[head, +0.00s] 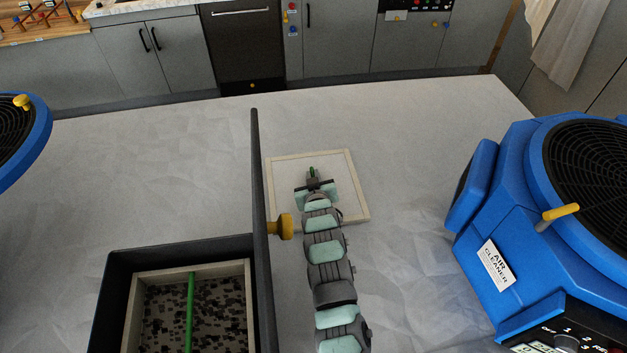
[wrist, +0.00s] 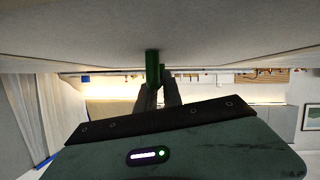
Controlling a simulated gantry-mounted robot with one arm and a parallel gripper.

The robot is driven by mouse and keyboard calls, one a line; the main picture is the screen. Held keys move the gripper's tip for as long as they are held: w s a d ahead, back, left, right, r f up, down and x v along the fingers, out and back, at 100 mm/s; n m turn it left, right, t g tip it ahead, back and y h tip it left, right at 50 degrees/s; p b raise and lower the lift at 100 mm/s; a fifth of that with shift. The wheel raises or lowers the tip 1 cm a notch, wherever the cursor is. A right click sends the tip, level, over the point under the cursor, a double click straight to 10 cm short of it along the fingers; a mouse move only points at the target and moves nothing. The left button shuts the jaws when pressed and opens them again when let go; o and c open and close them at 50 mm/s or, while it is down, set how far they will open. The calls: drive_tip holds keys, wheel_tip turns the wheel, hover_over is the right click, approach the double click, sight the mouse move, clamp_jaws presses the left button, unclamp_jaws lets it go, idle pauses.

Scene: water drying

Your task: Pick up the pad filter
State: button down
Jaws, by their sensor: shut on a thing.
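A square pad filter (head: 338,170) with a pale wooden-looking frame and a clean white face is near the middle of the white table. My gripper (head: 312,177) is over it, shut on its green handle. In the wrist view, the green handle (wrist: 152,66) shows between the fingertips of my gripper (wrist: 159,82). I cannot tell whether the pad filter touches the table or is slightly above it. My arm hides part of its near side. A second, dark-speckled filter (head: 160,318) with a green bar sits inside a dark box at the lower left.
The dark box (head: 120,290) has a tall panel (head: 258,180) with a yellow knob (head: 282,226) standing close left of the pad filter. A blue air cleaner (head: 500,220) stands on the right. Another blue machine (head: 38,140) is at the left edge. The table beyond is clear.

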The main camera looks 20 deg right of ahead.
wheel_tip(320, 180, up, 28)
drive_tip(key=b, duration=0.1)
drive_tip(key=shift+f, duration=0.2)
idle(0.6)
